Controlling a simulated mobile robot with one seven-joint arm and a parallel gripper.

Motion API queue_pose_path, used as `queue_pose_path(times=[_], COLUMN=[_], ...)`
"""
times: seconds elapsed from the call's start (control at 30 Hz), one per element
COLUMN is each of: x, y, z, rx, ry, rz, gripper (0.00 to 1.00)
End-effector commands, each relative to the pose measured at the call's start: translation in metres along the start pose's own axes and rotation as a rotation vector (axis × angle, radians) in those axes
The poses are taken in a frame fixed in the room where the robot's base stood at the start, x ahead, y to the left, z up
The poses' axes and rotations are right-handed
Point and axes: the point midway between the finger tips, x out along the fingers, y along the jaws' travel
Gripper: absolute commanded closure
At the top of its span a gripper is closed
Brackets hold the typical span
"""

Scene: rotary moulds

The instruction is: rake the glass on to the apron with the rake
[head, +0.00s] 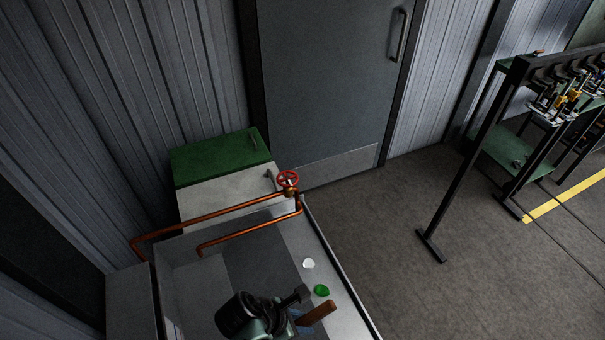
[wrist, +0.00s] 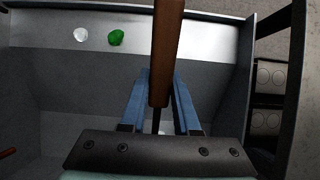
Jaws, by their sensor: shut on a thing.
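My gripper (wrist: 162,85) has its blue fingers closed around the brown wooden handle of the rake (wrist: 167,45). In the head view the handle (head: 317,313) sticks out to the right of my gripper, over the trough's right side. A thin dark shaft shows below the handle in the wrist view; I cannot make out the rake's head. A clear white glass piece (head: 308,263) and a green glass piece (head: 321,290) lie apart on the pale strip (head: 340,305) along the trough's right side. In the wrist view the white piece (wrist: 81,34) and green piece (wrist: 116,37) are left of the handle.
The grey trough (head: 188,285) has raised walls. Copper pipes (head: 215,215) with a red valve wheel (head: 288,180) cross its far end. A green-topped cabinet (head: 220,155) stands behind. A black tool rack (head: 470,160) stands right, with bare floor between.

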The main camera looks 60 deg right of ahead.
Motion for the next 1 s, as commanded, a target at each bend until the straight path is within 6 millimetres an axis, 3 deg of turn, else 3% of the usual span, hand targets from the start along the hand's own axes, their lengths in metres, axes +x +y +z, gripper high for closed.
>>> queue_pose_path(times=[0.03, 0.5, 1.0], x=[0.013, 0.064, 0.067], y=[0.001, 0.001, 0.001], z=[-0.007, -0.036, -0.038], rx=[0.001, 0.0, 0.001], ry=[0.0, 0.0, 0.0], rz=[0.001, 0.001, 0.002], gripper=[1.0, 1.0, 1.0])
